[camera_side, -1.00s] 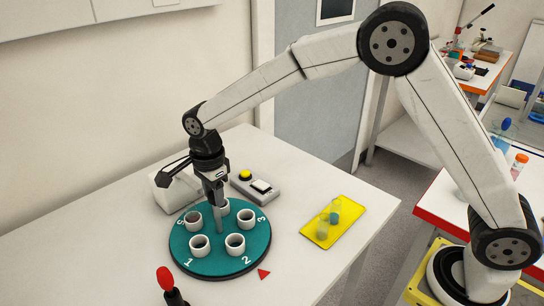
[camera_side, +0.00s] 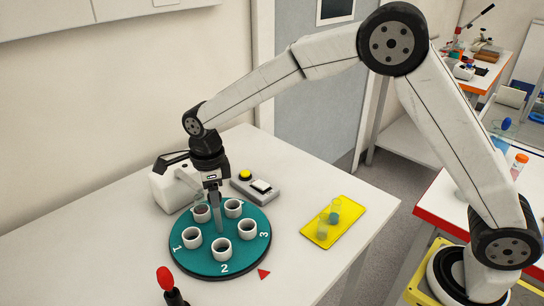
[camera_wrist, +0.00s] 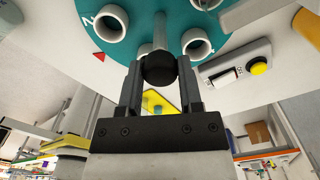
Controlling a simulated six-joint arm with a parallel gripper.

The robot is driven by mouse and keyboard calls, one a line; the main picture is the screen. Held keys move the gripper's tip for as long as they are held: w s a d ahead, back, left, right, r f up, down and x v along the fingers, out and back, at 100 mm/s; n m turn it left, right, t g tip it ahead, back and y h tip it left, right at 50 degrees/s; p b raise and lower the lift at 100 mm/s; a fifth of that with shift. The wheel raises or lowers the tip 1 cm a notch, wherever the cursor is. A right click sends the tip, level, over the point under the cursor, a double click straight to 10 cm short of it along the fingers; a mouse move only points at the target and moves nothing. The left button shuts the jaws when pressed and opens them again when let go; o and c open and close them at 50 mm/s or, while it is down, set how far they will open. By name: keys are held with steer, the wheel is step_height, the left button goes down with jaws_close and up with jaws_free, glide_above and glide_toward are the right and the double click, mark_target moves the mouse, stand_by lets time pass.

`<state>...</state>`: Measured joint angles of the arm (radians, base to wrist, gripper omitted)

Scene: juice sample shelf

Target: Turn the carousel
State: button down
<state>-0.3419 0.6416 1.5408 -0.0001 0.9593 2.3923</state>
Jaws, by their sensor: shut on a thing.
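The teal carousel (camera_side: 199,259) lies on the white table with several white cups around its grey centre post (camera_wrist: 159,32). In the side view, label 1 is at the left, 2 at the front and 3 at the right. A red triangle (camera_side: 264,274) marks the table beside the rim, between 2 and 3; it also shows in the wrist view (camera_wrist: 99,57). My gripper (camera_side: 214,190) points down over the carousel's middle. In the wrist view its fingers are shut on the black round knob (camera_wrist: 160,68) of the post. The carousel's back is partly hidden by my gripper.
A grey box with a yellow button (camera_side: 245,175) stands behind the carousel. A yellow tray (camera_side: 346,229) with small translucent items lies to the right. A red-topped black object (camera_side: 165,280) is at the front left. The table's right edge is beyond the tray.

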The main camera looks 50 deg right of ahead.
steer(key=shift+r+m, duration=0.1)
steer(key=shift+m, duration=0.3)
stand_by(0.3)
steer(key=shift+c, duration=1.3)
jaws_free()
steer(key=shift+r, duration=3.85)
steer(key=shift+d, duration=0.1)
